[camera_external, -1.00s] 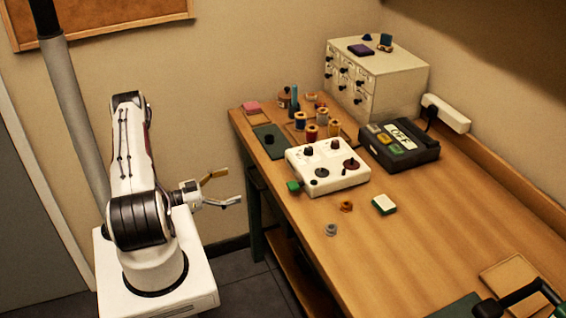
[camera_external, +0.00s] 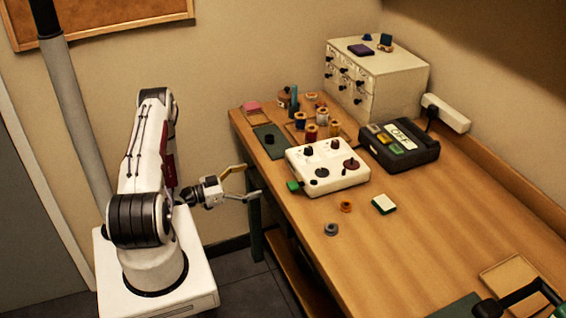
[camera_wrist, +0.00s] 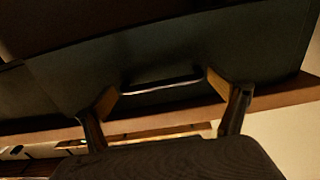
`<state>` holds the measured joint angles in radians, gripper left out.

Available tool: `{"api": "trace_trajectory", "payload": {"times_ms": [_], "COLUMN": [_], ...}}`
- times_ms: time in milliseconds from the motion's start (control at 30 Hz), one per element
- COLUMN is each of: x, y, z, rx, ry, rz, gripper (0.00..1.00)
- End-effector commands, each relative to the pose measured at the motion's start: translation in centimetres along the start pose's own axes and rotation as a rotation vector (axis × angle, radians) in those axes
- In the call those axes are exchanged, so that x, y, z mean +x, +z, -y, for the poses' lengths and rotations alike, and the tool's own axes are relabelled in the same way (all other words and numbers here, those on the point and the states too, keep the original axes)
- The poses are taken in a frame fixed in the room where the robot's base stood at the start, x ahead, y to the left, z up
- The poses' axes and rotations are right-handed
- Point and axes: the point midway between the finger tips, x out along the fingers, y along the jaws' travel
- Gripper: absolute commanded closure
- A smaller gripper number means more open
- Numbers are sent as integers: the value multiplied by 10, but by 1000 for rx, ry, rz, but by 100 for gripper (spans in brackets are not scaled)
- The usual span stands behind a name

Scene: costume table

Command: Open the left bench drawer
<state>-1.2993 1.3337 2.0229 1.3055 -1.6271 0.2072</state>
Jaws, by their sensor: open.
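In the wrist view a dark drawer front (camera_wrist: 200,50) fills the upper part of the picture. A thin pale bar handle (camera_wrist: 160,86) runs across it. My gripper (camera_wrist: 162,88) is open, with one finger on each side of the handle. I cannot tell whether the fingers touch the drawer front. In the external view my gripper (camera_external: 252,181) is at the left edge of the wooden bench (camera_external: 420,240), below the level of its top. The drawer front and handle are hidden there.
A dark green bench leg (camera_external: 255,215) stands by my gripper. On the bench top are a white control box (camera_external: 327,165), thread spools (camera_external: 322,117), a white drawer cabinet (camera_external: 375,80) and a black device (camera_external: 400,145).

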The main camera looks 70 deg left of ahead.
Motion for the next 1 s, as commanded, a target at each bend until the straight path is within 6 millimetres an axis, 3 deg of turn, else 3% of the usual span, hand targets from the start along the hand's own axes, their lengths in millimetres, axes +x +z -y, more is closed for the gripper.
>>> {"api": "trace_trajectory", "payload": {"times_ms": [467, 667, 1000], "x": [7, 7, 0], "y": [0, 0, 0], "z": [0, 0, 0], "rx": [1, 0, -1], "ry": [-1, 0, 1], "rz": [0, 0, 0], "gripper": [4, 48, 48]}}
